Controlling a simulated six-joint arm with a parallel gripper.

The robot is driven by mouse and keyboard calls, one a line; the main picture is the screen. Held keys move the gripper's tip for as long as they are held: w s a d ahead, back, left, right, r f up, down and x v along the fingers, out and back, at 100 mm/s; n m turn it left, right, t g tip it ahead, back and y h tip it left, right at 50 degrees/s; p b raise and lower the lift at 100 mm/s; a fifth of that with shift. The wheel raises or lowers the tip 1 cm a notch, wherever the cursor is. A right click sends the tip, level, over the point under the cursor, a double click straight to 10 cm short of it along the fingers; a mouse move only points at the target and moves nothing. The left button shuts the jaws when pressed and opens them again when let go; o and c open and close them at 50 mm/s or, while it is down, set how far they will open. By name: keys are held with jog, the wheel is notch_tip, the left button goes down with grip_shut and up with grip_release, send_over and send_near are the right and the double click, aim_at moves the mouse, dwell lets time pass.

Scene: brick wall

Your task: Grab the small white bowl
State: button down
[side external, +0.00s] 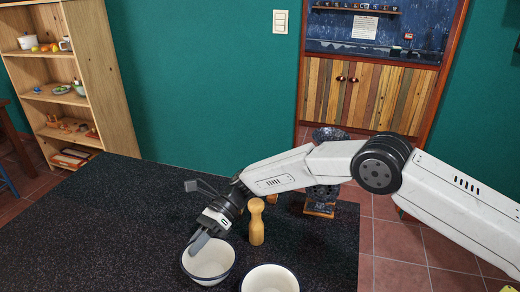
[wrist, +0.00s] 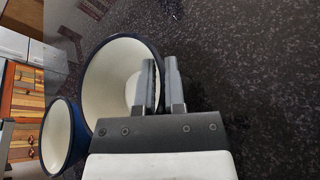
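A small white bowl (side external: 208,265) with a dark blue rim stands on the dark speckled table in the side view. It fills much of the wrist view (wrist: 103,75), its inside pale and its outside blue. My gripper (side external: 196,240) reaches down to this bowl's far-left rim. In the wrist view my gripper (wrist: 161,80) has its two grey fingers close together at the bowl's edge, one over the inside and one outside. They appear shut on the bowl's wall; the exact contact is hidden. The bowl seems to rest on the table.
A second white bowl (side external: 270,281) stands close to the right and also shows in the wrist view (wrist: 60,138). A wooden pepper mill (side external: 256,222) stands upright behind the bowls, near my arm. The table (side external: 100,235) is clear to the left.

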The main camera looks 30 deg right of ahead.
dwell(0.4)
jog(key=shift+r, duration=1.7)
jog(key=shift+s+d+r, duration=0.15)
jog(key=shift+s+r, duration=0.1)
notch_tip(320, 180, up, 5)
send_over(217, 267)
jog(key=s+d+r, duration=0.4)
jog(key=s+d, duration=0.1)
jog(key=s, duration=0.2)
jog(key=shift+s, duration=0.15)
